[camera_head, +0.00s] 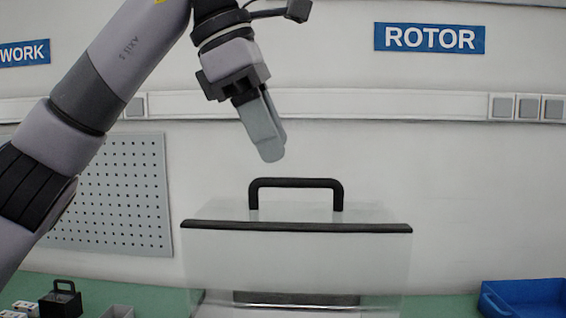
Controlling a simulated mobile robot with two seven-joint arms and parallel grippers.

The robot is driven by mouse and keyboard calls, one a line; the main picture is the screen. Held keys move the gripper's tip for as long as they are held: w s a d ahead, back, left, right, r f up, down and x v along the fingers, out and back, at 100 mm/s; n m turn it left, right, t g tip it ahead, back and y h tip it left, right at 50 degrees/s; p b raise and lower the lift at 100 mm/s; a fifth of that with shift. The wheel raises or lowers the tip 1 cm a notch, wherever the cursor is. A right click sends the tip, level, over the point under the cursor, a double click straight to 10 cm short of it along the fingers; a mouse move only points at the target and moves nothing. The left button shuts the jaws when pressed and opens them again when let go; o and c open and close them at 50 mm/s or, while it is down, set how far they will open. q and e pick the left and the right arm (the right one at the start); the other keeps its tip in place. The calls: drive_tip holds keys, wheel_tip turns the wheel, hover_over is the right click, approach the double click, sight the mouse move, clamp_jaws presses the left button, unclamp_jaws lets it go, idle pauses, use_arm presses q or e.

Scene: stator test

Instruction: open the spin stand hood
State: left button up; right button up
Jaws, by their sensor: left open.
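The spin stand hood (300,260) is a clear box in the lower middle of the head view, with a black strip along its upper front edge. A black handle (295,183) stands upright on its top. The hood looks closed. My left gripper (271,152) points down above and slightly left of the handle, apart from it. It is open and empty, seen nearly side-on, so one finger largely covers the other. What is inside the hood is hard to make out. My right gripper is not in the view.
A blue bin (525,298) stands at the lower right on the green bench. A small black box with a handle (61,300) and small parts are at the lower left. A grey perforated panel (120,195) is on the wall behind my left arm.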

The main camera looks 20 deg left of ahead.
sight(289, 179)
use_arm(q)
drive_tip(key=shift+x, duration=2.25)
clamp_jaws()
